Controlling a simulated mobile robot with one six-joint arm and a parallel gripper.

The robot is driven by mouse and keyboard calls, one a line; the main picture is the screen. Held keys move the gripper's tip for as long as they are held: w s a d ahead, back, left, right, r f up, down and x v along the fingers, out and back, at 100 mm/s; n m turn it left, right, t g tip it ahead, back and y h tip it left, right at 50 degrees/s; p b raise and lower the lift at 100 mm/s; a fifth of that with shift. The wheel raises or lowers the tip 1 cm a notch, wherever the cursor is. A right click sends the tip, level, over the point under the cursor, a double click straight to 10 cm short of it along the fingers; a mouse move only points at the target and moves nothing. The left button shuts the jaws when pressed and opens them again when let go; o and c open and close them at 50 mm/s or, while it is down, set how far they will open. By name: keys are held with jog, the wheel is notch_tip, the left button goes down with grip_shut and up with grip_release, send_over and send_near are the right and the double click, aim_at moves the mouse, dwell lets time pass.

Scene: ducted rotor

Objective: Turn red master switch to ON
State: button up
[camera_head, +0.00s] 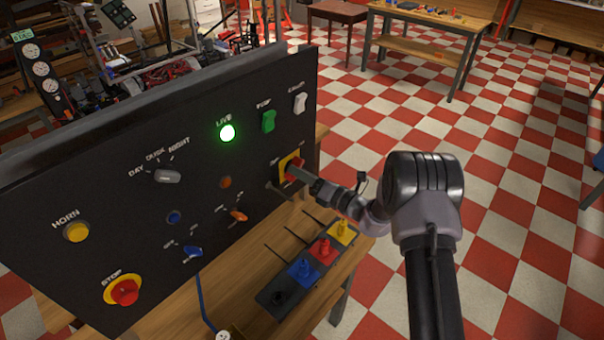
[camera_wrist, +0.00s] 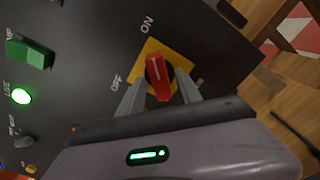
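The red master switch (camera_wrist: 158,78) sits on a yellow plate (camera_wrist: 148,50) on the dark panel. In the wrist view its long handle lines up roughly with the ON label (camera_wrist: 148,24), and the OFF label (camera_wrist: 116,83) lies to its left. My gripper (camera_wrist: 162,84) is open, with one finger on each side of the handle and a visible gap beside it. In the head view my gripper (camera_head: 304,178) reaches the panel's right end and partly hides the red switch (camera_head: 291,167). The LIVE lamp (camera_head: 228,133) glows green.
The panel also carries a green rocker (camera_head: 268,121), a white rocker (camera_head: 300,103), a grey selector (camera_head: 167,176), a yellow horn button (camera_head: 77,232) and a red stop button (camera_head: 124,291). A dark tray (camera_head: 270,305) with coloured plugs lies below my gripper. Checkered floor is open to the right.

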jog(key=shift+d, duration=0.1)
jog(key=p+v, duration=0.1)
jog(key=v, duration=1.6)
jog(key=shift+p, duration=0.3)
jog(key=shift+s+d, duration=0.1)
jog(key=shift+s, duration=0.05)
jog(key=s+a+r+n+g+h+b, duration=0.25)
jog(key=s+a+r+n+g, duration=0.25)
jog(key=s+n, duration=0.4)
jog(key=s+a+r+n+g+h+b, duration=0.1)
jog(key=s+a+r+n+g+b, duration=0.35)
jog(key=s+n, duration=0.45)
jog(key=s+d+n+t+h+b, duration=0.3)
jog(key=s+d+n+t+h, duration=0.1)
jog(key=s+d+n+h, duration=0.4)
jog(key=s+d+n, duration=0.2)
jog(key=s+n, duration=0.1)
jog(key=n, duration=0.1)
jog(key=shift+s+r+n+h+b, duration=0.3)
jog(key=shift+h+b, duration=0.05)
jog(key=shift+b, duration=0.05)
